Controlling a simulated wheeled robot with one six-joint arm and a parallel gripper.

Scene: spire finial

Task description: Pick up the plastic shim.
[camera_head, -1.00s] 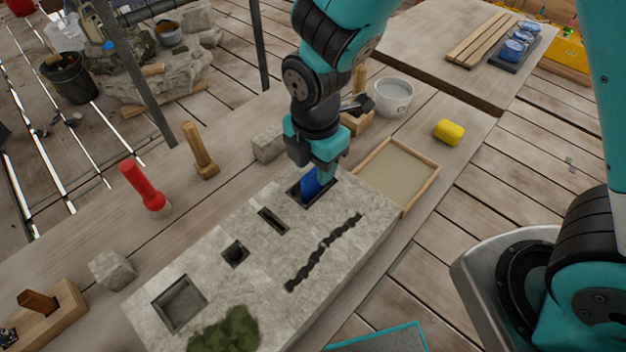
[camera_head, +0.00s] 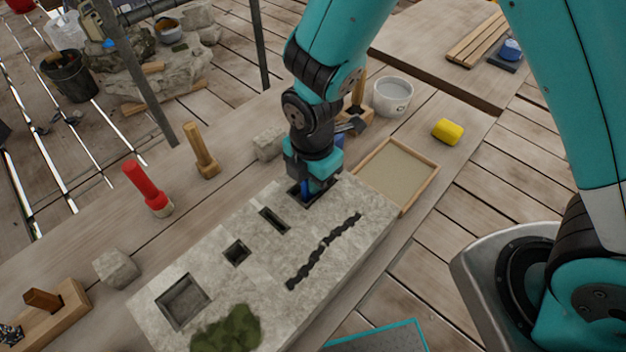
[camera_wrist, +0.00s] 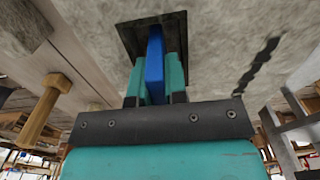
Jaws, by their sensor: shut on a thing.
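The plastic shim is a blue flat piece; it shows in the wrist view (camera_wrist: 155,62) between the two teal fingers of my gripper (camera_wrist: 156,75). In the head view the shim (camera_head: 306,187) is mostly hidden by my gripper (camera_head: 315,182). My gripper points down over the far rectangular pocket of the pale stone block (camera_head: 250,290) and is shut on the shim. The shim's far end reaches into the dark pocket (camera_wrist: 133,38). How deep it sits is hidden.
The block has other pockets, a dark crack (camera_head: 322,252) and green moss (camera_head: 228,330). A sand tray (camera_head: 397,177) lies close to the right of my gripper. A grey stone (camera_head: 268,143), a wooden mallet (camera_head: 200,150), a red-handled tool (camera_head: 147,188) and a white bucket (camera_head: 392,96) stand around.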

